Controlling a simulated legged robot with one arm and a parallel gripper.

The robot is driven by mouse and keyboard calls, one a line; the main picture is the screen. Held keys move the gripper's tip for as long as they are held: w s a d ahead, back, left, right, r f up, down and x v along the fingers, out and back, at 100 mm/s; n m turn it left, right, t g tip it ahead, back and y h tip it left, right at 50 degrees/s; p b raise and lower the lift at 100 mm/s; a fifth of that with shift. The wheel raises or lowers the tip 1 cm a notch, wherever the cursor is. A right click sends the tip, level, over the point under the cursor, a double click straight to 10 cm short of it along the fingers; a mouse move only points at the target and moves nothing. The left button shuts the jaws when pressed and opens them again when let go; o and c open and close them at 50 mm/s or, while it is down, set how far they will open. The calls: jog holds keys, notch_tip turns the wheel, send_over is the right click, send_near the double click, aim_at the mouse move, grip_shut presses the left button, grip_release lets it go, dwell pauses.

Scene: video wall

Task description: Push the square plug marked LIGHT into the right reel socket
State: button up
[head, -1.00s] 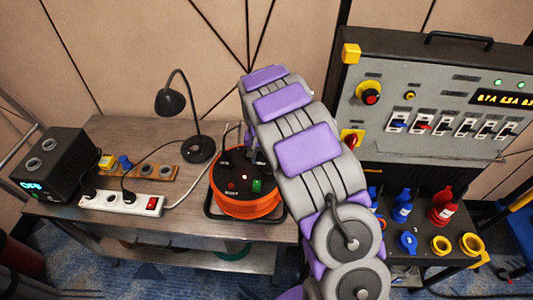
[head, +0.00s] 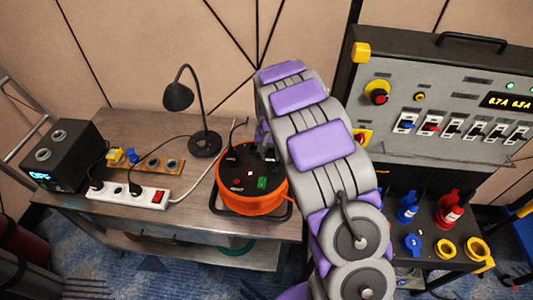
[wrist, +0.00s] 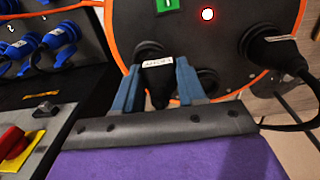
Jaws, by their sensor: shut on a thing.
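The black plug marked LIGHT (wrist: 158,64) is between the two blue-grey fingers of my gripper (wrist: 157,82) in the wrist view, its label upside down. My gripper is shut on it at the face of the cable reel (wrist: 180,28). The plug is at a reel socket, but I cannot tell how deep it sits. In the head view the orange reel (head: 252,200) stands on the bench, and my arm hides most of the gripper and plug. A second black plug with a cable (wrist: 272,45) sits in another reel socket. A red lamp (wrist: 208,14) is lit on the reel.
A black desk lamp (head: 205,143), a white power strip (head: 128,193) and a dark box (head: 62,155) share the bench (head: 150,230). A grey breaker panel (head: 440,105) and a rack of blue and red connectors (head: 450,215) stand to the right.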

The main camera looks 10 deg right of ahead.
jog(key=shift+d, duration=1.15)
jog(key=a, duration=0.4)
jog(key=shift+a, duration=0.25)
jog(key=shift+d+r, duration=0.1)
jog(key=shift+d, duration=1.55)
jog(key=shift+a, duration=1.35)
jog(key=shift+d+f+p, duration=0.2)
jog(key=shift+d+p, duration=0.1)
jog(key=shift+d, duration=1.15)
jog(key=shift+a+f, duration=0.1)
jog(key=shift+a, duration=1.05)
jog(key=shift+d+f, duration=0.15)
jog(key=shift+d, duration=0.35)
jog(key=shift+d+f, duration=0.15)
jog(key=shift+d, duration=0.35)
jog(key=shift+s+a+f, duration=0.15)
jog(key=shift+a, duration=0.2)
grip_shut()
